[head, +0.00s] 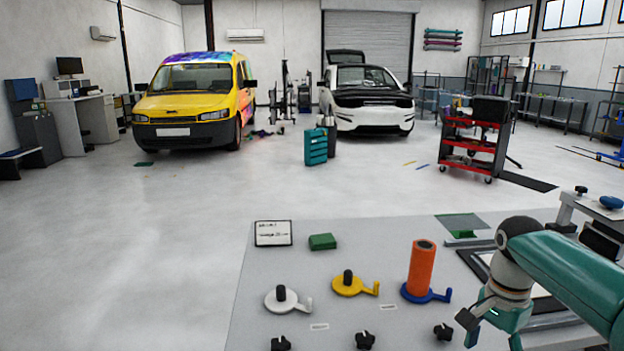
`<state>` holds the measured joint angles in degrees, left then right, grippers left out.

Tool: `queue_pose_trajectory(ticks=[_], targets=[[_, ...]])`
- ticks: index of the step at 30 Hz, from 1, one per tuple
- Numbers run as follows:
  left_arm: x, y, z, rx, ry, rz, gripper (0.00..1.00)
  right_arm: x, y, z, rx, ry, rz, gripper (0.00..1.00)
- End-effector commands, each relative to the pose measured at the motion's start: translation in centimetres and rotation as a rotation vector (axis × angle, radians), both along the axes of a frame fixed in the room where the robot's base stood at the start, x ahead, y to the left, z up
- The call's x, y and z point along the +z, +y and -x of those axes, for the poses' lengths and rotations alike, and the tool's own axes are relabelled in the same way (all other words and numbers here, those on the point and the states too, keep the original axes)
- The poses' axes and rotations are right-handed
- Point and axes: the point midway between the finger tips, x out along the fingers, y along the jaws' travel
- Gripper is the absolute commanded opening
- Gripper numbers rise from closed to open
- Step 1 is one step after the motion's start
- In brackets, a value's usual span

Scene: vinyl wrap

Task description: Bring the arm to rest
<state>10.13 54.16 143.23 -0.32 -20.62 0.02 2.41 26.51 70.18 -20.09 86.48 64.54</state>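My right arm (570,270) comes in from the right edge of the head view, teal with a pale grey wrist joint. My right gripper (487,322) hangs low over the front right of the grey work table (265,325), partly cut off by the bottom edge. I see nothing held in it, but its fingers are too unclear to tell if they are open or shut. My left arm and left gripper are not in view.
Several black knobs (365,341) line the front. Open floor lies left.

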Motion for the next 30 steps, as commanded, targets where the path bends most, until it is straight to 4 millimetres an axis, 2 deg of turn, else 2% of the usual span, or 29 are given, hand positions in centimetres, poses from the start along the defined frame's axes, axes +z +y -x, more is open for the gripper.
queue_pose_trajectory(ticks=[8, 11, 16, 20, 21, 24, 27, 30], targets=[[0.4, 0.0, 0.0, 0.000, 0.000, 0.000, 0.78, -7.0, 2.0, 2.3, 0.047, 0.194, -0.030, 0.71], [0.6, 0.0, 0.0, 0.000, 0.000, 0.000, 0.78, -10.2, 3.1, 3.4, 0.075, 0.253, -0.053, 0.71], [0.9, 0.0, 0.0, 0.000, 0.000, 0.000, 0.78, -17.2, 6.0, 6.3, 0.163, 0.336, -0.131, 0.71], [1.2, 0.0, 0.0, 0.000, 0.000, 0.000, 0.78, -24.2, 9.9, 10.8, 0.283, 0.372, -0.247, 0.71], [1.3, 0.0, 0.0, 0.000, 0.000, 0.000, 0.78, -26.3, 11.3, 12.7, 0.325, 0.371, -0.290, 0.71], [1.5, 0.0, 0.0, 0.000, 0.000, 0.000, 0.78, -30.6, 14.7, 17.4, 0.429, 0.333, -0.394, 0.71], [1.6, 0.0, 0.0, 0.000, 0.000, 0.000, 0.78, -33.2, 17.4, 21.4, 0.523, 0.255, -0.463, 0.71], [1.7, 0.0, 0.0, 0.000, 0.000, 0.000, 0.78, -34.6, 19.2, 24.2, 0.615, 0.148, -0.490, 0.71]])
